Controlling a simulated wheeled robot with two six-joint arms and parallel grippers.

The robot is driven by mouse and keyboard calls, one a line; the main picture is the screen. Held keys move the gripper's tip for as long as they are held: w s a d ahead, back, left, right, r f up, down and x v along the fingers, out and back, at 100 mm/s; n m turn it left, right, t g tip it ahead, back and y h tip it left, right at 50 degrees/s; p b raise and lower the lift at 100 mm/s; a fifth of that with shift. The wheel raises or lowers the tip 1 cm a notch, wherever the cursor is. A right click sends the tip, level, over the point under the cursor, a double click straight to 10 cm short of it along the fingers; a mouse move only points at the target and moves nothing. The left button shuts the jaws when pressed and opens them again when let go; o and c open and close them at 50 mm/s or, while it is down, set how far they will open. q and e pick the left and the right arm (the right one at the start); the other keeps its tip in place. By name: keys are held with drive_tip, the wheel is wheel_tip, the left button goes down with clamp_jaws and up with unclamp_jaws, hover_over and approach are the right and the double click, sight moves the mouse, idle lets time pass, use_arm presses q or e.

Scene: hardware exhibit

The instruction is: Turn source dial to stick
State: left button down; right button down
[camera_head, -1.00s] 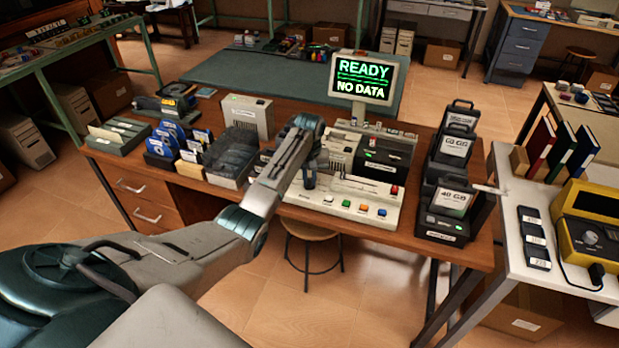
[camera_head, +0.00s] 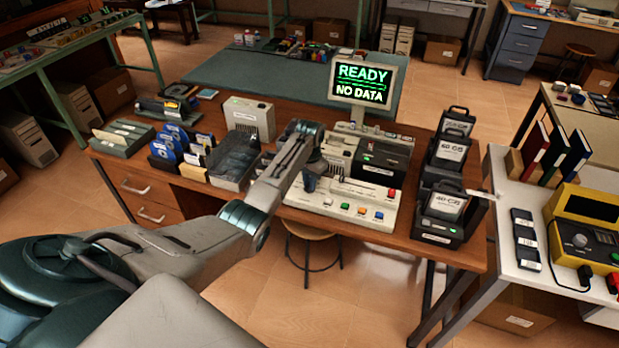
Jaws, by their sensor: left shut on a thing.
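A white console (camera_head: 352,194) stands on the brown desk, with a row of coloured buttons along its front. My left gripper (camera_head: 309,183) points down at the left part of the console. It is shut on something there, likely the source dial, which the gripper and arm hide. The dial's pointer and labels cannot be made out. A monitor (camera_head: 362,82) behind the console reads "READY" and "NO DATA". My right gripper is not in view.
Disk holders (camera_head: 172,148) and a grey bin (camera_head: 233,161) stand left of the console. Black drive docks (camera_head: 436,228) stand to its right. A white side table (camera_head: 505,245) holds a yellow device (camera_head: 580,240). A stool (camera_head: 310,232) is under the desk.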

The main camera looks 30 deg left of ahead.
use_arm(q)
drive_tip(key=m+p, duration=0.1)
drive_tip(key=m, duration=0.3)
drive_tip(key=shift+r+m, duration=0.15)
drive_tip(key=shift+m, duration=0.15)
drive_tip(key=shift+w+m+p, duration=0.1)
drive_tip(key=shift+m+p, duration=0.5)
drive_tip(key=shift+m, duration=1.4)
drive_tip(key=c, duration=1.4)
unclamp_jaws()
drive_tip(key=shift+c, duration=0.2)
wheel_tip(320, 180, up, 11)
drive_tip(key=b, duration=0.2)
drive_tip(key=shift+f+b, duration=0.2)
drive_tip(key=shift+b, duration=0.1)
